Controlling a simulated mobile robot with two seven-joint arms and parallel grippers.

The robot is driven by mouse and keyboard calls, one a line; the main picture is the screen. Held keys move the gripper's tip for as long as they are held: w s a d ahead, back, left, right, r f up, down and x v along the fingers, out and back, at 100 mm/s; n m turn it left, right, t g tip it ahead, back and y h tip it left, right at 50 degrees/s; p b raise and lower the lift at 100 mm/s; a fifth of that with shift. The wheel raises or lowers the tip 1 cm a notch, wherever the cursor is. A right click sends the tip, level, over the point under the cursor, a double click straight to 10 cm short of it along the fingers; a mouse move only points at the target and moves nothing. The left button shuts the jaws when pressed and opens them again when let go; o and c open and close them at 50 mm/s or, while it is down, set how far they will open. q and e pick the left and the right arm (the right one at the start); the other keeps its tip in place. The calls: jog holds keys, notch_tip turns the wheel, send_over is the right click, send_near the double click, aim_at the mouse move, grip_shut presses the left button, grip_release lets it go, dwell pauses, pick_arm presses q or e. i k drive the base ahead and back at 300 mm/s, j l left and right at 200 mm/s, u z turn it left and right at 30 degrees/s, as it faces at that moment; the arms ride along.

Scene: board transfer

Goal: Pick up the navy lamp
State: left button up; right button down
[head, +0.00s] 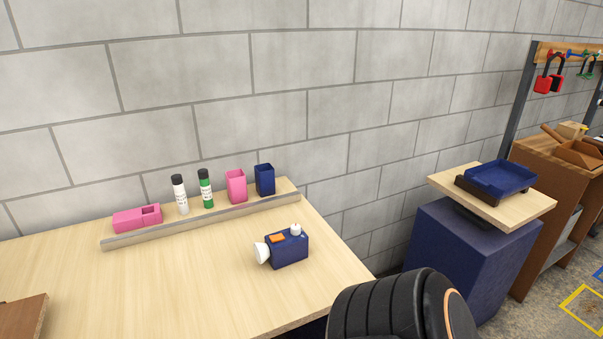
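The navy lamp (289,250) rests on the light wooden table (180,290), near its right side. It has a boxy navy body, a white cone on its left end, an orange patch and a small white knob on top. It stands apart from other things, in front of the grey rail. Nothing holds it. Neither of my grippers is in view.
A grey rail (200,222) runs along the table's back. Behind it are a pink block (137,218), white (180,196) and green (206,190) bottles, and pink (236,186) and navy (265,180) cups. A navy tray (497,180) sits on a stand at right.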

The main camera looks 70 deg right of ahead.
aim_at(290, 251)
jog(key=z, duration=2)
jog(key=k+j+u, duration=0.25)
jog(key=i+l, duration=0.05)
jog(key=l, duration=0.05)
